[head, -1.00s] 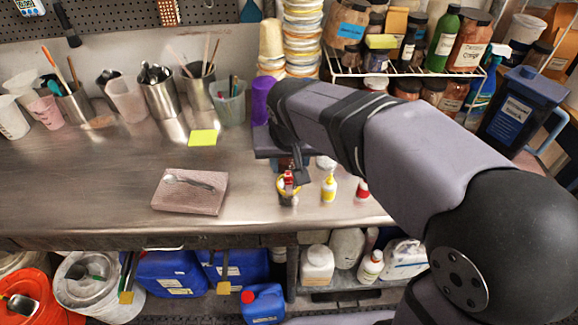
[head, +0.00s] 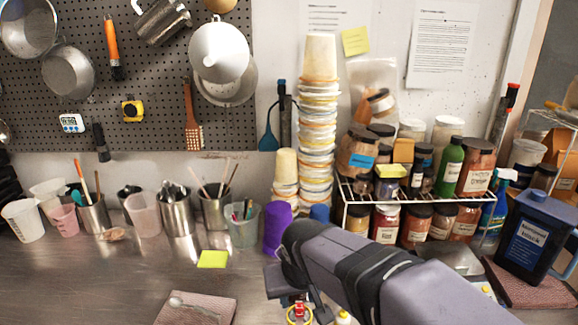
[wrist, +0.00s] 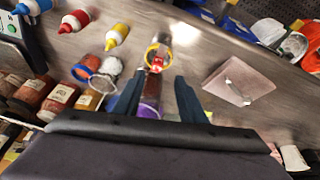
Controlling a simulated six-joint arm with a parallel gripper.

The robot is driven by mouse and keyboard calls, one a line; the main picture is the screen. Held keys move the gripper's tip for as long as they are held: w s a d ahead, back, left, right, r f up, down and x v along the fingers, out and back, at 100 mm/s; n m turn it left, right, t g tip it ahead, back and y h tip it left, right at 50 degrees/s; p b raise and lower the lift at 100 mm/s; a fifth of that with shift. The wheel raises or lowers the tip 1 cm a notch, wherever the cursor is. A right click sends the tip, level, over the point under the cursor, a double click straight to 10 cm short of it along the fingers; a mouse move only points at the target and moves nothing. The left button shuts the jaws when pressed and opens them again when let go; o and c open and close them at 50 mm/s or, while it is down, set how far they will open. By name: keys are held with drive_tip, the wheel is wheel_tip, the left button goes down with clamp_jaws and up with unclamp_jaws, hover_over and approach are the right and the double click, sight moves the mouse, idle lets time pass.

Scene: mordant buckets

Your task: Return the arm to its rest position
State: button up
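A purple cup (head: 277,229) stands behind the wrist; a purple shape (wrist: 150,95) shows between the fingers in the wrist view.
Stacked tubs (head: 318,120) and a wire rack (head: 345,190) of jars stand behind my arm. A dark blue jug (head: 535,235) is at right. A pink folded cloth (head: 215,302) with a spoon lies at left.

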drive_tip(key=s+f+n+g, duration=0.2)
drive_tip(key=s+f, duration=0.4)
drive_tip(key=s+d+f+m+g, duration=0.2)
drive_tip(key=s+d+f+m, duration=0.2)
drive_tip(key=s+d+f, duration=0.3)
drive_tip(key=shift+s+d+g, duration=0.3)
drive_tip(key=shift+s+d, duration=1.6)
drive_tip(key=shift+d, duration=0.9)
